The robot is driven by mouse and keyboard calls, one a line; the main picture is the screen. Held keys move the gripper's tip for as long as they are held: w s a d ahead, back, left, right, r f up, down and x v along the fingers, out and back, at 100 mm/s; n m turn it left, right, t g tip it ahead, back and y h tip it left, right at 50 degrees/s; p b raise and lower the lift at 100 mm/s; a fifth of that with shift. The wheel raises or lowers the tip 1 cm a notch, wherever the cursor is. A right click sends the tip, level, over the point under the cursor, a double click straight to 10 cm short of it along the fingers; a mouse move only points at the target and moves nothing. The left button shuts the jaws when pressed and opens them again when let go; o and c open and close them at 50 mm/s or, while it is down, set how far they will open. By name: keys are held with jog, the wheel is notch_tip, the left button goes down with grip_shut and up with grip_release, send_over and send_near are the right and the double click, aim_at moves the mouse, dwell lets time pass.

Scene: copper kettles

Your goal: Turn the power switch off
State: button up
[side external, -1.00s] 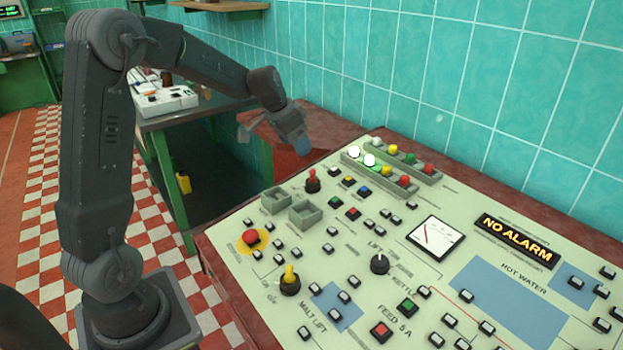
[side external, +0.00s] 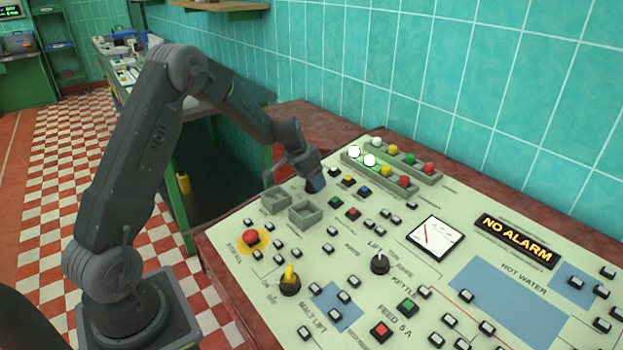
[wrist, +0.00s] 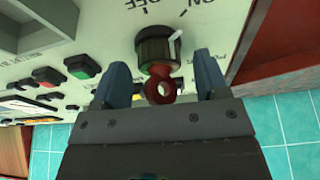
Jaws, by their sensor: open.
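The power switch (wrist: 157,52) is a dark round knob with a red handle, in the wrist view's upper middle. ON and OFF are printed on the panel beside it, and the white mark on the knob points toward the ON side. My gripper (wrist: 161,65) is open, with one blue-grey finger on each side of the red handle. I see gaps between the fingers and the handle. In the side view my gripper (side external: 315,185) is low over the panel's back left part and hides the switch.
The cream control panel (side external: 345,250) carries many buttons. A red stop button (side external: 251,236) and a yellow-handled knob (side external: 289,279) are nearer. Teal tiled wall behind.

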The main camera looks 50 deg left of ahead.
jog(key=shift+w+f, duration=0.15)
jog(key=shift+f, duration=0.1)
jog(key=c, duration=0.9)
jog(key=shift+n, duration=0.5)
jog(key=shift+d+n+y, duration=0.15)
jog(key=shift+n+y, duration=0.75)
jog(key=shift+n, duration=1)
jog(key=shift+n+g+y, duration=0.4)
jog(key=shift+n+y, duration=0.2)
jog(key=shift+n, duration=1.6)
